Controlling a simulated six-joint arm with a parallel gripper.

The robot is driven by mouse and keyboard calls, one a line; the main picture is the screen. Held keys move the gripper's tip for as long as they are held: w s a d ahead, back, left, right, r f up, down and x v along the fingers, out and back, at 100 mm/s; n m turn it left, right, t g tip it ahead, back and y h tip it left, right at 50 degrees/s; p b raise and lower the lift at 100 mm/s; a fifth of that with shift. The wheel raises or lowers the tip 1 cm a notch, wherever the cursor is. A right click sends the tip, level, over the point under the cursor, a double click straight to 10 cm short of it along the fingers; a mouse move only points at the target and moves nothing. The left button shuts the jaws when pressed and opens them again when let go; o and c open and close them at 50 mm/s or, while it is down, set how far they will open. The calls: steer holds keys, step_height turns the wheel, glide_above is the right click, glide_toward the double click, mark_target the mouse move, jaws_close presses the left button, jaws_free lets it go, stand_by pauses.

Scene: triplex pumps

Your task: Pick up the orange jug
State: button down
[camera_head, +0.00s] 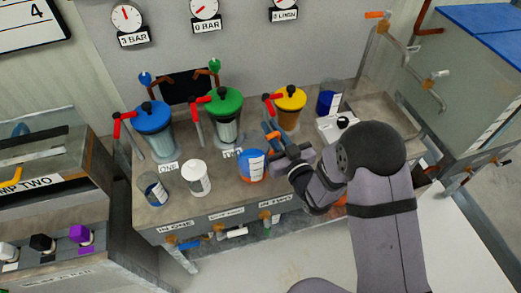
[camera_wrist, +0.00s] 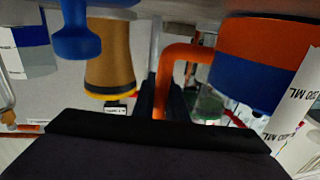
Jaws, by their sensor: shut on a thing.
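The orange jug (camera_head: 250,168) stands upright on the bench near its front edge in the head view. It has a blue part and a white label. In the wrist view the jug (camera_wrist: 262,40) fills the upper right, seen upside down, with its orange handle (camera_wrist: 185,50) reaching left and down. My gripper (camera_head: 277,152) is at the jug's right side in the head view. In the wrist view its dark fingers (camera_wrist: 160,97) are shut around the jug's handle. The jug appears to rest on the bench; contact at its base is hard to see.
A white jug (camera_head: 196,178) and a blue-and-clear jug (camera_head: 153,189) stand left of it. Behind are pump vessels with blue (camera_head: 153,117), green (camera_head: 223,102) and yellow (camera_head: 290,98) lids and red handles. A dark blue container (camera_head: 329,98) stands at the back right.

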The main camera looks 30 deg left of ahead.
steer(key=shift+r, duration=0.25)
steer(key=r+p+v, duration=0.1)
steer(key=p+v, duration=0.4)
steer(key=v, duration=1.2)
steer(key=shift+s+d, duration=0.2)
steer(key=shift+d, duration=0.05)
stand_by(0.8)
steer(key=shift+s+d+r, duration=0.1)
steer(key=shift+p, duration=0.3)
